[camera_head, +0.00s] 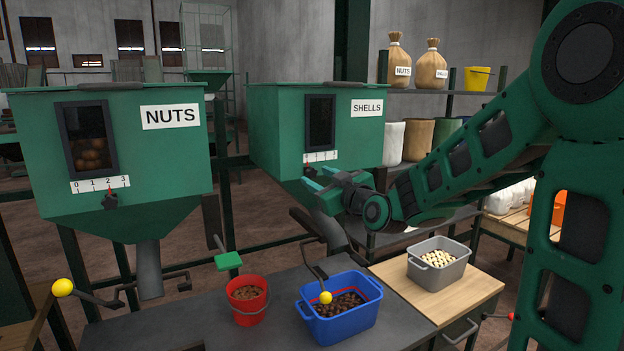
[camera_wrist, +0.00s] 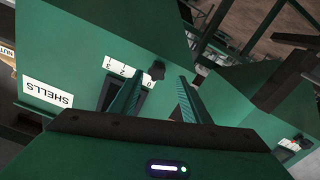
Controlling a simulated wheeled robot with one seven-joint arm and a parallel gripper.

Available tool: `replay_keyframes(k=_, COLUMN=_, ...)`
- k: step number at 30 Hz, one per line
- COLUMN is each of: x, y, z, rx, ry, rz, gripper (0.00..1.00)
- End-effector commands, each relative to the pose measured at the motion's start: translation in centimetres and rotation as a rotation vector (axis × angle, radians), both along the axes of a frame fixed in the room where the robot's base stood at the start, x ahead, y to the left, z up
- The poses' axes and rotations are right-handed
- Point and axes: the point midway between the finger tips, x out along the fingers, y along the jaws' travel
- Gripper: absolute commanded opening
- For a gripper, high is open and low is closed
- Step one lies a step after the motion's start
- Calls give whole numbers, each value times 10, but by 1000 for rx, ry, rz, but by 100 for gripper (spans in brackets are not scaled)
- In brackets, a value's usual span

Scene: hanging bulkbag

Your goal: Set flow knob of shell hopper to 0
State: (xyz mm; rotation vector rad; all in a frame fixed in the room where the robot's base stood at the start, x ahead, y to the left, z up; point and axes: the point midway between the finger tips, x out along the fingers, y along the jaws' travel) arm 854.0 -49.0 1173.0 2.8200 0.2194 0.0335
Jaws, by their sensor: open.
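The green shell hopper (camera_head: 270,125) hangs at the centre of the head view, with its SHELLS label and dark window. Its white scale (camera_head: 322,156) is below the window. The small dark flow knob (camera_head: 308,170) is below the scale's low end; its exact setting is hard to read. In the wrist view the hopper appears upside down, with the scale (camera_wrist: 117,67) left of the knob (camera_wrist: 157,70). My gripper (camera_head: 315,189) is open and close to the knob. In the wrist view the knob shows between my fingertips (camera_wrist: 160,79), with no clear contact.
The nuts hopper (camera_head: 110,150) with its own knob (camera_head: 110,199) stands at left. Below are a red bucket (camera_head: 248,305), a blue crate (camera_head: 342,325) and a grey crate (camera_head: 436,280). A yellow-ended lever (camera_head: 325,297) rises under the shell hopper. Shelves with sacks stand behind.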

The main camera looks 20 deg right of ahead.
Motion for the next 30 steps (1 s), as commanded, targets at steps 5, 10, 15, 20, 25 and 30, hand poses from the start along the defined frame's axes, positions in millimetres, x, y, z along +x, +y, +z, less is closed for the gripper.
replay_keyframes(k=5, x=-35, y=-6, z=0, rx=1, ry=0, rz=-2, gripper=43)
replay_keyframes(k=10, x=-58, y=-9, z=0, rx=1, ry=0, rz=0, gripper=43)
replay_keyframes(k=15, x=-69, y=-10, z=0, rx=1, ry=0, rz=1, gripper=43)
replay_keyframes(k=20, x=-71, y=-10, z=-1, rx=0, ry=-1, rz=1, gripper=43)
replay_keyframes(k=25, x=-71, y=-10, z=-1, rx=0, ry=-1, rz=1, gripper=43)
replay_keyframes(k=30, x=-71, y=-10, z=-1, rx=1, ry=2, rz=2, gripper=43)
